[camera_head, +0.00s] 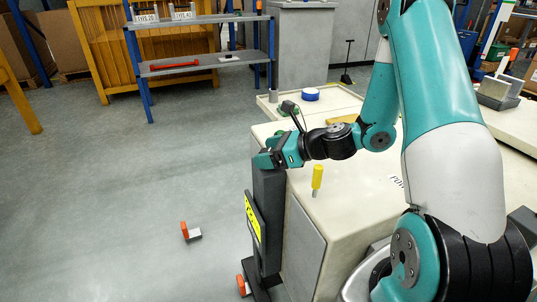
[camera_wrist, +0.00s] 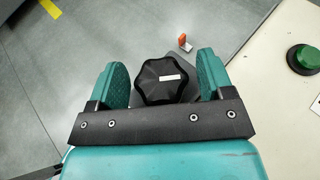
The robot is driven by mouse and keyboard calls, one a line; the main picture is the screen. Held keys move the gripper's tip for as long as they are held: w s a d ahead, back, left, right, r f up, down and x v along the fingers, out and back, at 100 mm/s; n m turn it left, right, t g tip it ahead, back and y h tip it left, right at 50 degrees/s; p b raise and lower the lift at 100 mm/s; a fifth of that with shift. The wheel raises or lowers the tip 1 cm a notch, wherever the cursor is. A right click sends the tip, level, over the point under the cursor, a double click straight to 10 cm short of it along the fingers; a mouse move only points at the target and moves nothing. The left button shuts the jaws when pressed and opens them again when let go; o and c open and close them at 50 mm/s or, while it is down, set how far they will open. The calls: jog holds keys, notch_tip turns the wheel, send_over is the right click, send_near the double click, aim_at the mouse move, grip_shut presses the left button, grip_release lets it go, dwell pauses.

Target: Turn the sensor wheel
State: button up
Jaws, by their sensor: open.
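The sensor wheel (camera_wrist: 161,80) is a black lobed knob with a small white mark on its top. It shows in the wrist view between the two teal fingers of my gripper (camera_wrist: 163,66). The fingers stand apart, one on each side of the wheel, with a visible gap at least on the right. In the head view my gripper (camera_head: 267,158) is at the top of a dark grey post (camera_head: 268,205) with a yellow label. The wheel itself is hidden there by my gripper.
A pale cabinet (camera_head: 335,215) stands right beside the post, with a yellow-handled tool (camera_head: 317,176) on it. A green button (camera_wrist: 305,57) is at the right in the wrist view. Orange-and-white pieces (camera_head: 191,232) are on the floor. The floor at left is mostly clear.

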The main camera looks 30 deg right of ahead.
jog(key=c, duration=0.9)
jog(key=shift+r+p, duration=0.15)
jog(key=shift+p, duration=0.45)
jog(key=n+g+y+p, duration=0.1)
jog(key=n+p, duration=0.1)
jog(key=p, duration=0.1)
jog(key=shift+w+r+g+y, duration=0.1)
jog(key=shift+r+g+y, duration=0.1)
jog(key=shift+g+y, duration=0.2)
jog(key=n+g+y+p, duration=0.1)
jog(key=n+g+p, duration=0.1)
jog(key=p, duration=0.2)
jog(key=shift+n+g+y, duration=0.3)
jog(key=shift+n+y, duration=0.1)
jog(key=n+g+y+p, duration=0.1)
jog(key=n+g+p, duration=0.1)
jog(key=n+g, duration=0.1)
jog(key=shift+f+n+g+p, duration=0.15)
jog(key=shift+n+g+p, duration=0.15)
jog(key=shift+g+p, duration=0.1)
jog(key=shift+f+n+g+p, duration=0.15)
jog(key=shift+n+g+p, duration=0.4)
jog(key=shift+n+g, duration=1.6)
jog(key=shift+g+y, duration=0.3)
jog(key=shift+g, duration=0.15)
